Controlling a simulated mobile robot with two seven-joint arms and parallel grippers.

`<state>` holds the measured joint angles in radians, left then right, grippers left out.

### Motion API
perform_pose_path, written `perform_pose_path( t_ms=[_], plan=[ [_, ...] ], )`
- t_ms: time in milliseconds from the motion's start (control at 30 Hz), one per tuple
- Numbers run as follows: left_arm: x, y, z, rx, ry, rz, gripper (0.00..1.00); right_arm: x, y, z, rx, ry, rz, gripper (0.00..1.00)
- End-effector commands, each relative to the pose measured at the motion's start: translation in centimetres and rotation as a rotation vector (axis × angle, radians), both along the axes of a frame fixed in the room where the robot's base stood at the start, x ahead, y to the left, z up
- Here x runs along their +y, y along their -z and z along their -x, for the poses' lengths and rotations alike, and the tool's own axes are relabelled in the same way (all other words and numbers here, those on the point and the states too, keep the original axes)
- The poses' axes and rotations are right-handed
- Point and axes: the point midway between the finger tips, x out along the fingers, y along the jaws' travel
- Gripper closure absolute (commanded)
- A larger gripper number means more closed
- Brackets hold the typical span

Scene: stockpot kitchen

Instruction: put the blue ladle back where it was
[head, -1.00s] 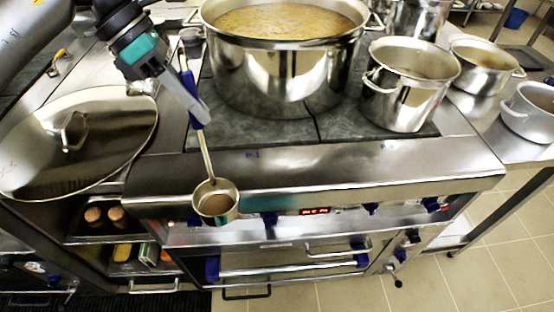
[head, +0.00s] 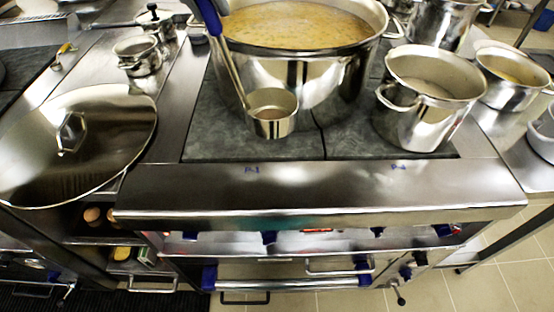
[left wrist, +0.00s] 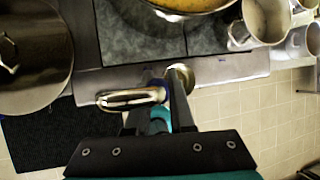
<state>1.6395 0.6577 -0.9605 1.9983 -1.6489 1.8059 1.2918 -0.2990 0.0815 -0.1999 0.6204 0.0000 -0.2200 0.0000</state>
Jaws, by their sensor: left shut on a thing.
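The blue ladle, with its blue handle (head: 210,15) at the top edge of the head view, hangs with its steel bowl (head: 273,112) lowest. The bowl appears in front of the big stockpot (head: 290,75) of soup, below its rim; I cannot tell whether they touch. My left gripper (left wrist: 163,78) is shut on the ladle's handle in the left wrist view, where a shiny curved end of the ladle (left wrist: 130,98) shows beside the fingers. In the head view the grip is cut off by the top edge. My right gripper is in neither view.
A large lid (head: 110,150) lies on the left counter, with small pots (head: 140,55) behind it. An open pot (head: 430,95) stands right of the stockpot, with more pots beyond. The stove's front ledge (head: 320,190) is clear.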

Motion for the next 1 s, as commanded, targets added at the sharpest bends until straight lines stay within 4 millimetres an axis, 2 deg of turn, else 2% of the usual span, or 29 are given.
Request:
perform_pose_path(
  t_ms=[67, 167, 500, 700, 1000],
  plan=[
    [-0.1, -0.4, 0.1, -0.002, -0.031, 0.002, 1.00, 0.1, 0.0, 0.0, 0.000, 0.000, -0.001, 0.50],
    [0.0, 0.5, 0.1, 0.001, -0.050, 0.001, 1.00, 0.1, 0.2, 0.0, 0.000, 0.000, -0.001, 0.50],
    [0.1, 9.4, 0.2, 0.007, -0.051, 0.001, 1.00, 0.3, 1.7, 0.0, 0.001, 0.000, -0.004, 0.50],
    [0.0, 13.7, 0.2, 0.003, -0.049, 0.001, 1.00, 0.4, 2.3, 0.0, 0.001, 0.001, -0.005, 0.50],
    [0.0, 16.2, 0.1, 0.002, -0.049, 0.003, 1.00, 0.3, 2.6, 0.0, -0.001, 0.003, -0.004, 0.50]
  ],
)
